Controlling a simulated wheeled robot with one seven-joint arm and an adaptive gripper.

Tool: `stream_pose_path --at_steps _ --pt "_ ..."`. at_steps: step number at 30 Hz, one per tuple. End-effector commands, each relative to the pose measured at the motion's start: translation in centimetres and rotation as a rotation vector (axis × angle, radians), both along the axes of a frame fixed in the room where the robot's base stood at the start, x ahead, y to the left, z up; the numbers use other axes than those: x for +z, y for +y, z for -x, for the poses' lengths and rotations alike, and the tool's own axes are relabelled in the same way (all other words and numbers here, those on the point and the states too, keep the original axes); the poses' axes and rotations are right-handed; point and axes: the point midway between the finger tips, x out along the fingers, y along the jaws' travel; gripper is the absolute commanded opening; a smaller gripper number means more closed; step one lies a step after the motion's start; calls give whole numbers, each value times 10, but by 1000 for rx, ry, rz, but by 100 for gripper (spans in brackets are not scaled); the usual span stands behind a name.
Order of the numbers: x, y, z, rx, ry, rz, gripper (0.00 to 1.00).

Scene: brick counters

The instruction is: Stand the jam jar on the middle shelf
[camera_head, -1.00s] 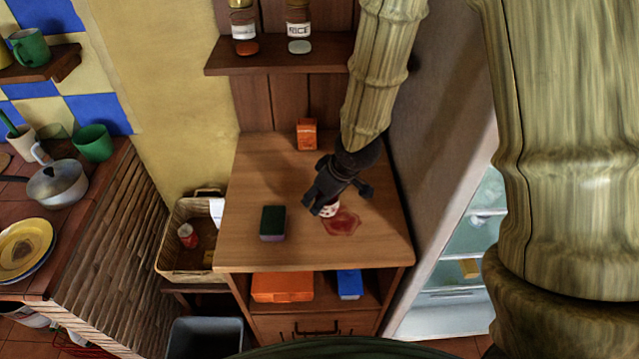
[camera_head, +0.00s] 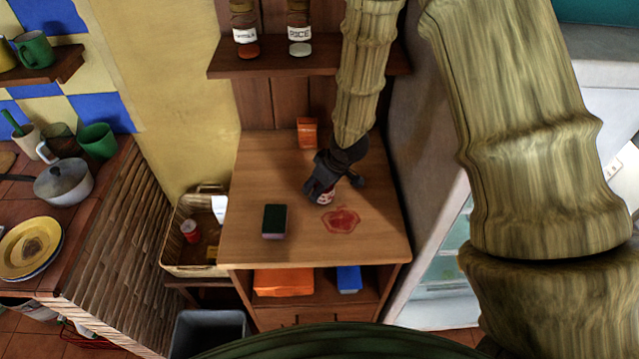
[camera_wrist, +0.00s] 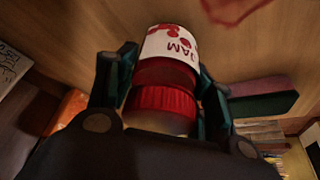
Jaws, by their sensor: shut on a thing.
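The jam jar has a red lid and a white label reading JAM, and it shows between the fingers in the wrist view (camera_wrist: 166,72). My gripper (camera_head: 319,194) is shut on it over the wooden cabinet top; only a little of the jar (camera_head: 325,198) shows in the head view. The wrist view shows my gripper's fingers (camera_wrist: 160,92) on both sides of the jar. I cannot tell whether the jar's base touches the wood. An upper shelf (camera_head: 285,62) holds jars with labels, one reading RICE (camera_head: 299,35). Below the top is an open shelf (camera_head: 323,301).
A dark green sponge (camera_head: 274,221) is on the left, an orange box (camera_head: 307,132) at the back. The lower shelf holds an orange box (camera_head: 283,283) and a blue box (camera_head: 348,280). A basket (camera_head: 186,268) stands left.

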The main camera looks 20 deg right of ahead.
Motion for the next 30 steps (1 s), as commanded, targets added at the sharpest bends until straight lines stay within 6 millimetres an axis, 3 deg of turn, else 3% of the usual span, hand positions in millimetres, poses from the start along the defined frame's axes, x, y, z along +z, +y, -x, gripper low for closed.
stream_pose_path --at_steps 12,13,16,30 --pt "-4 0 0 0 -1 0 17" --pt "-4 0 0 0 -1 0 54" --pt "-3 0 0 0 -1 0 72" --pt "2 -1 1 0 -1 0 74"
